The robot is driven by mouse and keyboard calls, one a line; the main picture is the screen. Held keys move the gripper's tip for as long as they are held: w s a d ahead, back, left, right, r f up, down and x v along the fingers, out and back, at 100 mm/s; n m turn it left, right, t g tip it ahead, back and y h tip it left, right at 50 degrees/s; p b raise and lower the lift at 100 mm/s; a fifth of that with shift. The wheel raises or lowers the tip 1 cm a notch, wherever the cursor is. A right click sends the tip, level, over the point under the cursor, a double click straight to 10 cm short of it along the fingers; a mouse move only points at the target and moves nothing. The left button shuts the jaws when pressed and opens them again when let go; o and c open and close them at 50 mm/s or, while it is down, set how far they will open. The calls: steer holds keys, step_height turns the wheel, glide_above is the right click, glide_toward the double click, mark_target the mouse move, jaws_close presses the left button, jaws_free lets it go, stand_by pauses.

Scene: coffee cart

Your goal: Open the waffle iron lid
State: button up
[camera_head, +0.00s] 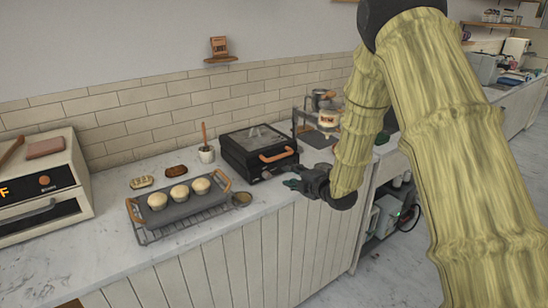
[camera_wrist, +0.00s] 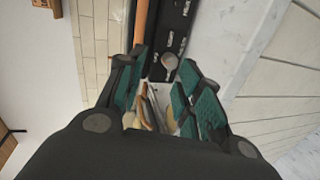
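The black waffle iron (camera_head: 240,155) stands on the counter in the head view, its dark lid (camera_head: 255,134) down. An orange-brown handle (camera_head: 276,155) runs along its front. My gripper (camera_head: 292,178) is in front of the waffle iron's right front corner, near the counter edge and below the handle. In the wrist view, my gripper (camera_wrist: 160,88) shows teal finger pads set apart with no object clearly held between them. The handle (camera_wrist: 141,22) and black front (camera_wrist: 172,30) with a round knob (camera_wrist: 170,61) appear just beyond the fingertips.
A tray (camera_head: 183,211) with several muffins sits on a wire rack left of the waffle iron. A small cup (camera_head: 206,154) stands beside it. A toaster oven (camera_head: 40,190) is at far left. A stand with cups (camera_head: 325,118) is behind right. The front left counter is clear.

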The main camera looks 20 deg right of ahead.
mark_target(275, 159)
steer(key=shift+n+y, duration=0.3)
steer(key=shift+n, duration=0.3)
steer(key=w+a+p, duration=0.1)
steer(key=w, duration=0.2)
steer(key=w+a+p, duration=0.1)
steer(key=w, duration=0.3)
steer(key=w+a+r+p, duration=0.1)
steer(key=w, duration=0.3)
steer(key=shift+w+a, duration=0.1)
steer(key=shift+a, duration=0.1)
steer(key=shift+f, duration=0.1)
jaws_close()
